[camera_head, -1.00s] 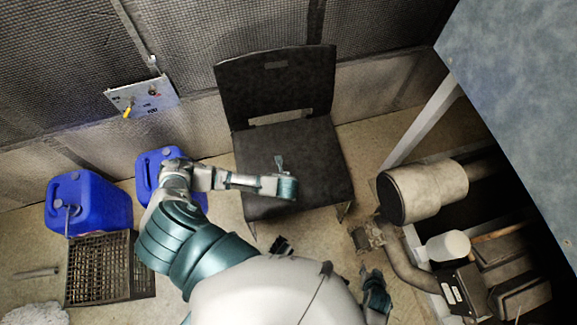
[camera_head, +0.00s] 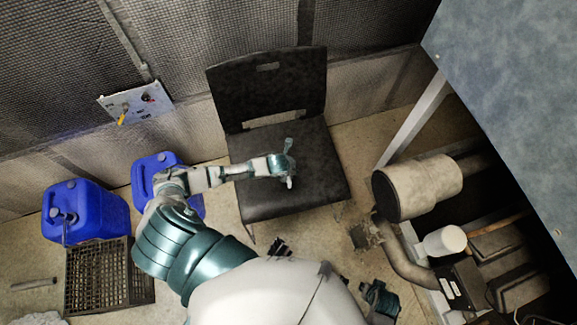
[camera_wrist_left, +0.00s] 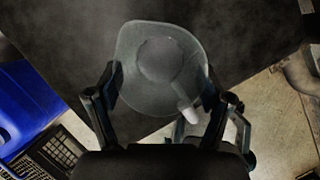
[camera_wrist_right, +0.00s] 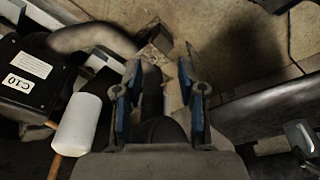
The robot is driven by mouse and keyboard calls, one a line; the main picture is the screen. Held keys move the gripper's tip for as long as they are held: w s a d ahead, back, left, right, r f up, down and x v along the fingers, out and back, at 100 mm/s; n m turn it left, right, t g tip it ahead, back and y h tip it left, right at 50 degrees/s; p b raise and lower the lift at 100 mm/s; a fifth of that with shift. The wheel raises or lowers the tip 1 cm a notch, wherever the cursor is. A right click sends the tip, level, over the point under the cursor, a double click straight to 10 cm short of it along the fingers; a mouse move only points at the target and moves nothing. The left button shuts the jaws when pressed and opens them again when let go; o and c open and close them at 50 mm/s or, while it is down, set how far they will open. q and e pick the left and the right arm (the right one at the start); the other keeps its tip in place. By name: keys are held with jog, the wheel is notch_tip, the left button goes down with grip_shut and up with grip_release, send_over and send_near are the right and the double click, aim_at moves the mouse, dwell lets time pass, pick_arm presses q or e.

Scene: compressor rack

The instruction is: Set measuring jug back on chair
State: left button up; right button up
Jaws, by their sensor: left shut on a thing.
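The measuring jug (camera_wrist_left: 160,62) is a grey, see-through vessel with a rounded rim, seen from above in the left wrist view. My left gripper (camera_wrist_left: 162,88) is shut on it, one finger on each side. In the head view my left gripper (camera_head: 283,165) is over the seat of the black chair (camera_head: 265,200), and the jug is hard to make out there. The dark seat also lies behind the jug in the left wrist view (camera_wrist_left: 60,35). I cannot tell whether the jug touches the seat. My right gripper (camera_wrist_right: 164,92) is open and empty, low beside the machinery.
Two blue canisters (camera_head: 85,212) (camera_head: 150,165) and a dark crate (camera_head: 105,275) stand to the left. A large pipe (camera_head: 420,188), a white cylinder (camera_head: 445,241) and a blue-grey panel (camera_head: 515,75) are at the right. The mesh wall is behind the chair.

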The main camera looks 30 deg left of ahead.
pick_arm(q)
jog(key=shift+w+a+f, duration=0.1)
jog(key=shift+w, duration=0.5)
jog(key=shift+w+a+f, duration=0.1)
jog(key=shift+w, duration=0.5)
jog(key=shift+w+a+f, duration=0.1)
jog(key=shift+w+f, duration=0.05)
notch_tip(320, 180, down, 3)
jog(key=shift+a+f+b, duration=0.1)
jog(key=shift+a+b, duration=0.05)
jog(key=shift+b, duration=0.7)
jog(key=shift+c, duration=0.6)
jog(key=o, duration=1.4)
jog(key=shift+d, duration=0.3)
pick_arm(e)
jog(key=r, duration=0.5)
jog(key=shift+s+r, duration=0.2)
jog(key=shift+s, duration=0.05)
pick_arm(q)
jog(key=shift+a, duration=0.15)
pick_arm(e)
jog(key=shift+a, duration=0.15)
